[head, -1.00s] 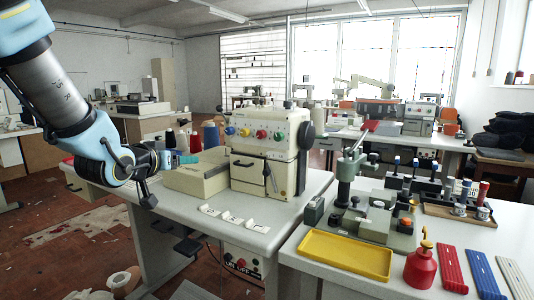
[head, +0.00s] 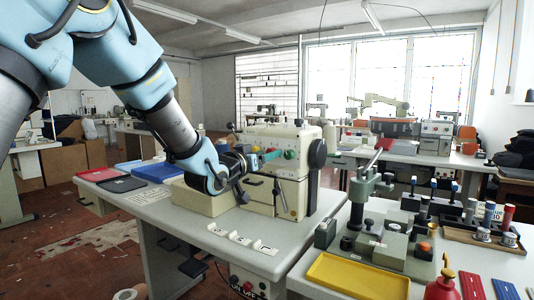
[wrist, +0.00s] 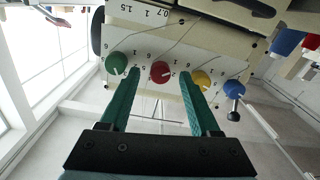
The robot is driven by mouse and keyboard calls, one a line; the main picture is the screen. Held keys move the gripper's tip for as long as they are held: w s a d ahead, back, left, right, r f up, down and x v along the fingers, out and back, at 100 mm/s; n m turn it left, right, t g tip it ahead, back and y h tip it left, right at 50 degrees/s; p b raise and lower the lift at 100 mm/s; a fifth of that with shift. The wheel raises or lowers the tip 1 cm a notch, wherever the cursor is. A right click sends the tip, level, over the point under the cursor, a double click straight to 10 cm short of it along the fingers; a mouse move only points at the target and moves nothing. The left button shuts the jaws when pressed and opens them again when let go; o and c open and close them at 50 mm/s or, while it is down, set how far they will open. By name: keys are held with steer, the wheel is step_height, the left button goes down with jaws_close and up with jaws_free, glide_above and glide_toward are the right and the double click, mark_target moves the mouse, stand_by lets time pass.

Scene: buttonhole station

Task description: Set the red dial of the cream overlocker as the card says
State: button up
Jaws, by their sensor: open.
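The cream overlocker (head: 290,190) stands on the table. In the wrist view, which shows it upside down, its red dial (wrist: 160,72) sits between a green dial (wrist: 116,63) and a yellow dial (wrist: 201,80). The red dial has a pale pointer mark and small digits around it; its exact setting is not clear. My gripper (wrist: 160,82) is open, one green finger on each side of the red dial; contact cannot be told. In the head view my gripper (head: 266,156) hides the red dial. Small white cards (head: 240,238) lie before the machine; their print is too small to read.
A blue dial (wrist: 234,88) with a dark lever near it lies beyond the yellow one. Right of the machine is a handwheel (head: 318,153). A green press (head: 366,205) and a yellow tray (head: 358,276) stand on the right table. Flat trays (head: 152,172) lie at left.

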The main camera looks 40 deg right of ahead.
steer(key=shift+w+d, duration=0.15)
steer(key=shift+d, duration=0.25)
jaws_close()
stand_by(0.4)
